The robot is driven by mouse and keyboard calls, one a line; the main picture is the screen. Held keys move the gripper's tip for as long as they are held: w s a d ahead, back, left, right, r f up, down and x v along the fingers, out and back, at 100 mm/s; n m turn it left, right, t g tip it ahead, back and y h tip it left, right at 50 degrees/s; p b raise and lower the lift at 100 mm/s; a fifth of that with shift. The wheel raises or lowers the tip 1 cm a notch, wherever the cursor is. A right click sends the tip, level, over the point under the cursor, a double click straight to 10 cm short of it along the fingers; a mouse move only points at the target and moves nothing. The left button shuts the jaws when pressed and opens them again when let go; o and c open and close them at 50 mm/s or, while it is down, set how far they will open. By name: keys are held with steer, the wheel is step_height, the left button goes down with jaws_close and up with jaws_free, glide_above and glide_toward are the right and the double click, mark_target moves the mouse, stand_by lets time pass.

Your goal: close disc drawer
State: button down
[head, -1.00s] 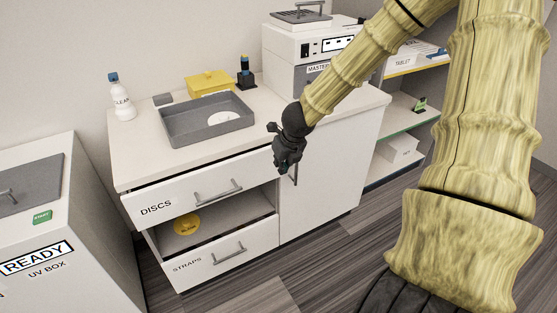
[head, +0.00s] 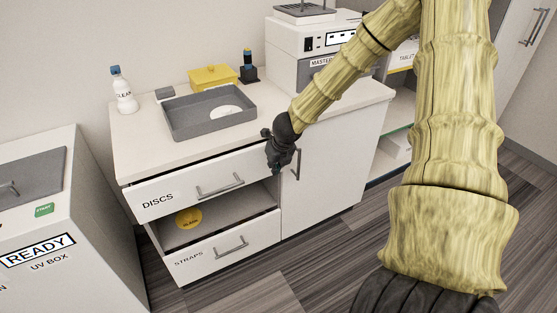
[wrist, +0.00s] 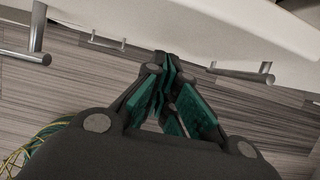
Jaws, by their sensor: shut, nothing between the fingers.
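The disc drawer (head: 157,203), labelled DISCS, shows in the head view with its white front standing out from the cabinet, partly open. Its bar handle (head: 220,187) is on the front. My gripper (head: 279,166) is at the right end of that front, shut and empty; I cannot tell whether it touches. In the wrist view my gripper (wrist: 165,85) has its green-padded fingers together below a white edge, with metal handles on both sides.
A yellow disc (head: 188,218) lies between the fronts. A grey tray (head: 175,131), a bottle (head: 123,92) and a yellow box (head: 213,77) stand on the counter. The UV box (head: 92,215) is at left.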

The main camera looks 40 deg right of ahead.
steer(key=shift+w+d, duration=0.1)
steer(key=shift+w, duration=0.3)
steer(key=w+p, duration=0.1)
steer(key=w, duration=0.1)
steer(key=w+d+p, duration=0.1)
steer(key=w+p, duration=0.1)
steer(key=shift+w, duration=0.25)
steer(key=s+a+r, duration=0.1)
steer(key=s+r, duration=0.6)
steer(key=r, duration=0.2)
steer(key=shift+s+a, duration=0.25)
steer(key=shift+a, duration=0.1)
stand_by(0.5)
steer(key=shift+r, duration=0.1)
